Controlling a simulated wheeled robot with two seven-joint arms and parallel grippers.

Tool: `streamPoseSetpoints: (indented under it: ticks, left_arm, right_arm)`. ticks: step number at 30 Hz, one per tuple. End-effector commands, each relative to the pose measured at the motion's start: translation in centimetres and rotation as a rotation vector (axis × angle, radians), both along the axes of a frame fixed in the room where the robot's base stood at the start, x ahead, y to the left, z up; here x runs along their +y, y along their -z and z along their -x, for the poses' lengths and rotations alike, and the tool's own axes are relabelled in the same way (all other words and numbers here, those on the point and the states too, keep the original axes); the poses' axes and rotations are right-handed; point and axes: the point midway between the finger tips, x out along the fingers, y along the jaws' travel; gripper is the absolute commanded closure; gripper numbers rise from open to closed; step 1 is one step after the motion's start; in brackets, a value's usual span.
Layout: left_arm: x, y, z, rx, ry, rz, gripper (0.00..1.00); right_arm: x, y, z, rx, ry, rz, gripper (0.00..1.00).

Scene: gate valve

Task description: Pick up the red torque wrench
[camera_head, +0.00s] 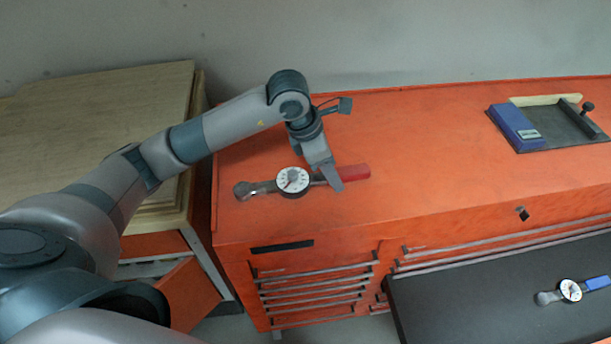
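The red torque wrench lies on the orange cabinet top, with its red handle (355,172) to the right, its round white dial (292,180) in the middle and its metal head (244,190) to the left. My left gripper (332,184) points down at the wrench where the shaft meets the red handle, just right of the dial. A finger covers that part of the wrench. I cannot tell whether the fingers are closed on it. My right gripper is out of view.
A second wrench with a blue handle (597,283) lies on a black surface (470,290) at lower right. A blue and black device (516,127) sits on the cabinet top (430,140) at right. A wooden bench (90,105) stands at left. The cabinet top between is clear.

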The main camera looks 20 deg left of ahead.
Motion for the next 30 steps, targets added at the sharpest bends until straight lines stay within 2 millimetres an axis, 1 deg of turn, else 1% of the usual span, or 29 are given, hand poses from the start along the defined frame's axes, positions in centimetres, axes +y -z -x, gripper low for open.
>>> streamPoseSetpoints:
  ticks: [13, 14, 15, 17, 18, 20, 30]
  left_arm:
    - [-0.01, 0.07, -0.01, 0.0, 0.0, 0.0, 0.49]
    - [-0.01, 0.07, -0.01, 0.0, 0.0, 0.0, 0.54]
    - [0.0, 0.06, 0.0, 0.0, 0.0, 0.0, 0.64]
    - [0.0, 0.06, 0.0, 0.0, 0.0, 0.0, 0.78]
    - [0.0, 0.06, 0.0, 0.0, 0.0, 0.0, 0.87]
    - [0.0, 0.06, -0.01, 0.0, 0.0, 0.0, 1.0]
    - [0.0, -0.13, -0.09, -0.004, 0.0, 0.001, 1.0]
  right_arm:
    - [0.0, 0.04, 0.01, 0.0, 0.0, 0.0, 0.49]
    - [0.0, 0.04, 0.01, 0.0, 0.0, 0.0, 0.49]
    - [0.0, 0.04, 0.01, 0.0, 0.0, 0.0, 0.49]
    - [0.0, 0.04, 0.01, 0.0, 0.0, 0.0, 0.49]
    - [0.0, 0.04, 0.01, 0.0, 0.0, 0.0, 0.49]
    - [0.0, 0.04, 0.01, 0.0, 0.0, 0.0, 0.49]
    - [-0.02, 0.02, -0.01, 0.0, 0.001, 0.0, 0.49]
